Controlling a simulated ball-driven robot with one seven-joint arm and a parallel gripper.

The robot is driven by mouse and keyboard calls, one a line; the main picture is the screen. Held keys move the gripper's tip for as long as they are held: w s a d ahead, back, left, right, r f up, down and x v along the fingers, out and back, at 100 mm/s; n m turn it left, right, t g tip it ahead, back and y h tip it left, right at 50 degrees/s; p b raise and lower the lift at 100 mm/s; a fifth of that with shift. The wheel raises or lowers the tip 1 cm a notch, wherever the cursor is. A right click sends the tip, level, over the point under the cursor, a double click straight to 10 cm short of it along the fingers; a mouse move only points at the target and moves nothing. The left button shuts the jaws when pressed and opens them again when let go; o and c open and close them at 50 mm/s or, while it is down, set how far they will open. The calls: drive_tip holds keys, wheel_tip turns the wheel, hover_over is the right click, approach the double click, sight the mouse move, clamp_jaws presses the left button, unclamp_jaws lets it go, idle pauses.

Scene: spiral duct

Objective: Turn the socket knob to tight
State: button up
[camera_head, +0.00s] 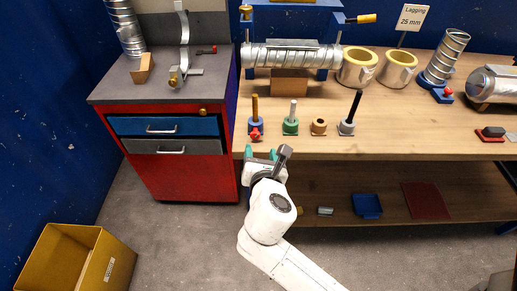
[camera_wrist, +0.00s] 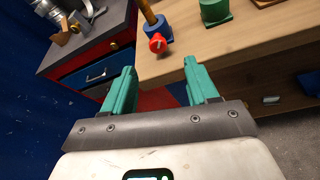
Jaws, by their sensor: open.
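A red knob (camera_head: 255,134) sits on the front of a small blue socket (camera_head: 257,124) at the bench's front left edge. A brass-coloured rod (camera_head: 255,106) stands upright in this socket. In the wrist view the knob (camera_wrist: 157,43) shows a pale mark on its face, and the blue socket (camera_wrist: 158,28) is behind it. My gripper (camera_head: 260,153) is open and empty just in front of the bench edge, short of the knob. In the wrist view the teal fingers (camera_wrist: 158,68) are apart, with the knob beyond the gap between them, not touched.
A green socket (camera_head: 290,126), a brown ring (camera_head: 319,126) and a grey socket with a black rod (camera_head: 347,127) stand to the right. Another red knob (camera_head: 447,91) is on a duct stand. A red drawer cabinet (camera_head: 185,178) is left; a yellow bin (camera_head: 75,258) is on the floor.

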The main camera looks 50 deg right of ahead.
sight(255, 136)
wheel_tip(255, 136, down, 4)
drive_tip(key=a+n+h+b, duration=0.1)
drive_tip(key=n+h+b, duration=0.2)
drive_tip(key=b, duration=0.2)
drive_tip(key=shift+n+t+h, duration=0.5)
drive_tip(key=shift+n+t, duration=0.1)
drive_tip(key=x, duration=0.6)
drive_tip(key=w+x, duration=0.1)
drive_tip(key=x, duration=0.3)
drive_tip(key=shift+a, duration=0.25)
drive_tip(key=shift+f, duration=0.1)
drive_tip(key=c, duration=1.1)
